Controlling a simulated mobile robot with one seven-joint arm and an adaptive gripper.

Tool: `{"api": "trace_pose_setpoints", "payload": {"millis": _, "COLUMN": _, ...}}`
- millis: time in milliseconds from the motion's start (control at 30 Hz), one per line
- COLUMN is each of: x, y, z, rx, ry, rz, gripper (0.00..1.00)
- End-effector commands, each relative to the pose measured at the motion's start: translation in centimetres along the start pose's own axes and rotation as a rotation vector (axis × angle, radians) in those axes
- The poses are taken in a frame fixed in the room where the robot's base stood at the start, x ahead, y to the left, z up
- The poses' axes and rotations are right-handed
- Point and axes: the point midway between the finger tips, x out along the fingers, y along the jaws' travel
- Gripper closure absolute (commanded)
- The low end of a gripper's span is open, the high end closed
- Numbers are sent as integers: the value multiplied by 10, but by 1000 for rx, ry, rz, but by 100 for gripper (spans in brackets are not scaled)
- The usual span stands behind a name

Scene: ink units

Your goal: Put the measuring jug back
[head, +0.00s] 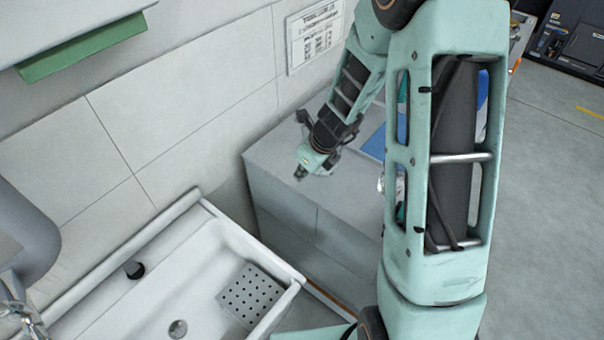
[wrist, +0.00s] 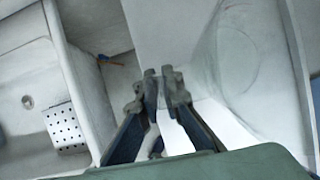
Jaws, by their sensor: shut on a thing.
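My gripper (wrist: 164,74) is nearly closed, with a narrow pale strip between its fingers. A large pale, partly see-through body with a round outline, which looks like the measuring jug (wrist: 236,58), fills the right of the wrist view beside the fingers. The fingers are shut on it, but the exact part they grip is unclear. In the head view my gripper (head: 301,175) hangs tilted down by the left edge of the grey cabinet top. I cannot pick out the jug there.
A white sink (head: 195,262) with a perforated plate (head: 250,291) lies at lower left; it also shows in the wrist view (wrist: 88,75). The grey cabinet (head: 285,205) stands beside it against a tiled wall. A blue flat thing (head: 374,144) lies on top, partly behind my arm.

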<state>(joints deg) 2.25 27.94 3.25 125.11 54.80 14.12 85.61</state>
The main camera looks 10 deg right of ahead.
Motion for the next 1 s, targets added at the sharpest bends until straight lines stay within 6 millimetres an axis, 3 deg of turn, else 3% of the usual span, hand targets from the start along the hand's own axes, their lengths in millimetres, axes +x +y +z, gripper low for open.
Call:
{"api": "trace_pose_setpoints", "payload": {"millis": 300, "x": 3, "y": 0, "z": -1, "rx": -1, "ry": -1, "rz": -1, "gripper": 100}}
{"api": "trace_pose_setpoints", "payload": {"millis": 333, "x": 3, "y": 0, "z": -1, "rx": -1, "ry": 0, "rz": 0, "gripper": 93}}
{"api": "trace_pose_setpoints", "payload": {"millis": 500, "x": 2, "y": 0, "z": -1, "rx": -1, "ry": 0, "rz": 0, "gripper": 76}}
{"api": "trace_pose_setpoints", "payload": {"millis": 833, "x": -2, "y": 0, "z": 1, "rx": -1, "ry": 0, "rz": 0, "gripper": 76}}
{"api": "trace_pose_setpoints", "payload": {"millis": 1000, "x": -26, "y": 0, "z": 3, "rx": -3, "ry": -3, "rz": -3, "gripper": 76}}
